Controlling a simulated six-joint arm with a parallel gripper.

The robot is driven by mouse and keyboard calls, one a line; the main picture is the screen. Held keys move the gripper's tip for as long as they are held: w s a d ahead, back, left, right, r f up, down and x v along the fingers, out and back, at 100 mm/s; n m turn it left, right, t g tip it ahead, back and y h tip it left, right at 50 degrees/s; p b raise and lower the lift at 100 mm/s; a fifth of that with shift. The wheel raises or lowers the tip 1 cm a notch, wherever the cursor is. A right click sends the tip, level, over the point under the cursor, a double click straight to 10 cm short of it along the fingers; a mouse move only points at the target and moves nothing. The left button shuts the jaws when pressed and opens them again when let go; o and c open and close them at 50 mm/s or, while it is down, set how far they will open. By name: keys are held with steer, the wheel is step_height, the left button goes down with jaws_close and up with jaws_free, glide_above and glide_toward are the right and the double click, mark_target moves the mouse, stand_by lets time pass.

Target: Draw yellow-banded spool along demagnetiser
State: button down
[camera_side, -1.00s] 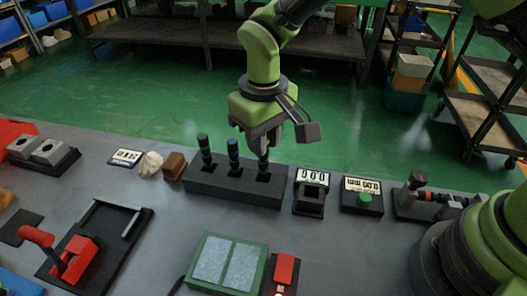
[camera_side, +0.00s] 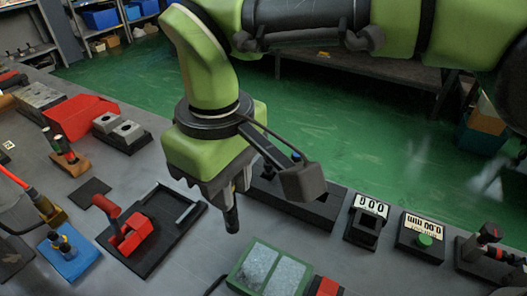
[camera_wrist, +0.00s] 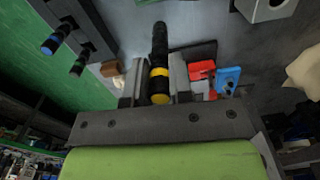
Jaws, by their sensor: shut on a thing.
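My gripper (camera_side: 222,192) is shut on the yellow-banded spool (camera_side: 232,219) and holds it upright, clear of the dark rack. In the wrist view the spool (camera_wrist: 159,52) is black with a yellow band and a yellow end between the fingers. A green-framed block with two pale panels (camera_side: 236,280), which looks like the demagnetiser, lies on the bench below and right of the spool. The spool appears apart from it. The dark rack (camera_side: 318,212) is partly hidden behind my gripper; the wrist view shows a blue-tipped spool (camera_wrist: 55,42) and a dark one (camera_wrist: 80,63) there.
A black fixture with a red lever (camera_side: 128,230) stands left of the spool. A red piece (camera_side: 327,287) lies right of the green block. A counter (camera_side: 368,210) and a gauge with a green button (camera_side: 424,240) stand further right.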

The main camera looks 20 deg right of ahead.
mark_target(232, 231)
steer(key=shift+s+a, duration=0.1)
steer(key=shift+a, duration=0.1)
steer(key=shift+f, duration=2.75)
steer(key=shift+s+d, duration=4.5)
steer(key=shift+d, duration=0.05)
step_height(232, 231, up, 6)
steer(key=shift+r, duration=0.25)
